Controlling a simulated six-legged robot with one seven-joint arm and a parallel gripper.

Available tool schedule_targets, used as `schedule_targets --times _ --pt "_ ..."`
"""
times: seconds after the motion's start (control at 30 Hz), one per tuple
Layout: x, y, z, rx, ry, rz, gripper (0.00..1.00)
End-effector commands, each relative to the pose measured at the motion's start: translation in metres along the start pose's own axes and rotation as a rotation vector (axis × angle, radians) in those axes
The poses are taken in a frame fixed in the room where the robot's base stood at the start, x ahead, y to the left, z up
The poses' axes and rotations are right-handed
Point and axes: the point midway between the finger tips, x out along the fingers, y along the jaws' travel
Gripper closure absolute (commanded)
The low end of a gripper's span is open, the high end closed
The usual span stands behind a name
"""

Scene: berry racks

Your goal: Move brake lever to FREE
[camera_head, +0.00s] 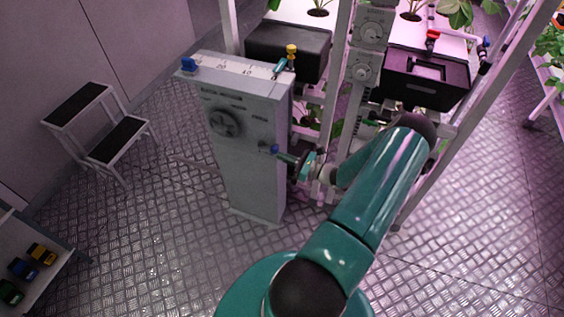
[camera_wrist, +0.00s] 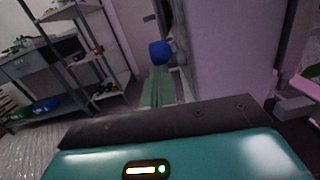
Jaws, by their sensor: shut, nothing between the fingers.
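A grey pedestal (camera_head: 253,170) stands upright in the head view, with a round dial (camera_head: 226,122) and small lettering on its front, too small to read surely. A blue knob (camera_head: 272,149) is low on the front's right side, probably the brake lever's end. My gripper (camera_head: 283,157) is shut, with its tips right at this blue knob from the right. In the wrist view, the blue knob (camera_wrist: 159,52) sits just beyond the tips of my gripper (camera_wrist: 158,84). I cannot tell whether they touch. The lever's shaft is hidden.
The pedestal's top has a marked scale with a blue knob (camera_head: 187,64) and a yellow knob (camera_head: 291,50). Racks with a black crate (camera_head: 426,94) stand behind on the right. A step stool (camera_head: 97,130) is at left. Bare floor lies in front of the pedestal.

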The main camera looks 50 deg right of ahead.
Motion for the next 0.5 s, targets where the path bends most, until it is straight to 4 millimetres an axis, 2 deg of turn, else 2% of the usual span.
schedule_targets --times 0.27,0.5 --pt "0.003 -0.009 0.018 -0.012 0.143 -0.004 1.00" --pt "0.014 -0.008 0.039 -0.024 0.353 -0.012 1.00"
